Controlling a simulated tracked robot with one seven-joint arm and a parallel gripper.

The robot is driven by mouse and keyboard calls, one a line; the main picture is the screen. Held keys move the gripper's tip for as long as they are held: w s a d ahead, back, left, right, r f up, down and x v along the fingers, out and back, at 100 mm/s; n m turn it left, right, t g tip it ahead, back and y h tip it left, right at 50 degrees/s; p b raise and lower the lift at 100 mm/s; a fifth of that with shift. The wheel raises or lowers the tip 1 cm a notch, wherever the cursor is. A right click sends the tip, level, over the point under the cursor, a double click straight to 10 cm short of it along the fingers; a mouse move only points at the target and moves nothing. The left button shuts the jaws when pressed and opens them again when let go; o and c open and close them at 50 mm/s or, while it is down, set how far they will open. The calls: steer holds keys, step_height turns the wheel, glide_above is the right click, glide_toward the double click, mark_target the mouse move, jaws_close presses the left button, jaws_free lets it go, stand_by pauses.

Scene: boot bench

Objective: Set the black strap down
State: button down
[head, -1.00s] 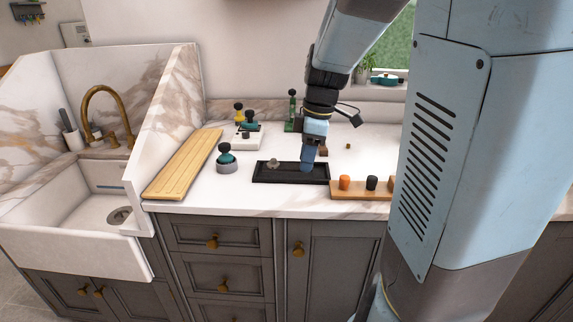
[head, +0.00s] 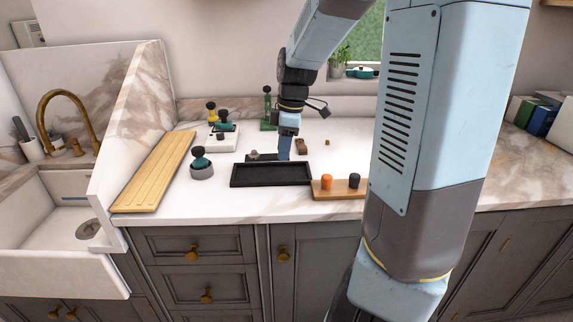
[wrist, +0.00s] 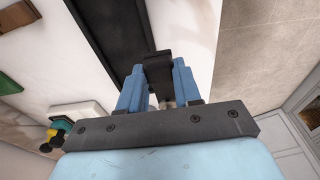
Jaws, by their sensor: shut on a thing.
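My gripper (head: 285,156) is shut on the black strap (head: 265,157), just behind the black tray (head: 271,183) in the head view. A small grey piece (head: 254,154) shows at the strap's left end. In the wrist view the strap's dark end (wrist: 158,66) sticks out between the blue fingers of my gripper (wrist: 157,82). The tray (wrist: 112,32) shows there at the upper left. I cannot tell whether the strap touches the counter. The fingers hide part of the strap.
A teal-topped round pot (head: 202,164) stands left of the tray. A wooden board (head: 338,190) with orange and black pegs is at the right. Behind are a white block (head: 229,140), a green stand (head: 268,122) and a brown block (head: 301,146). A slatted board (head: 155,172) lies by the sink.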

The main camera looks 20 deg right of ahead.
glide_above(284, 174)
steer(key=s, duration=0.2)
steer(key=f, duration=0.5)
steer(key=shift+w+a, duration=0.15)
steer(key=shift+w, duration=0.05)
steer(key=shift+w+d+f, duration=0.15)
steer(key=shift+w+f, duration=0.2)
steer(key=shift+f, duration=0.15)
steer(key=shift+w+d+f, duration=0.15)
steer(key=shift+w+f, duration=0.2)
steer(key=shift+f, duration=1.6)
steer(key=c, duration=0.8)
jaws_free()
steer(key=shift+r, duration=0.1)
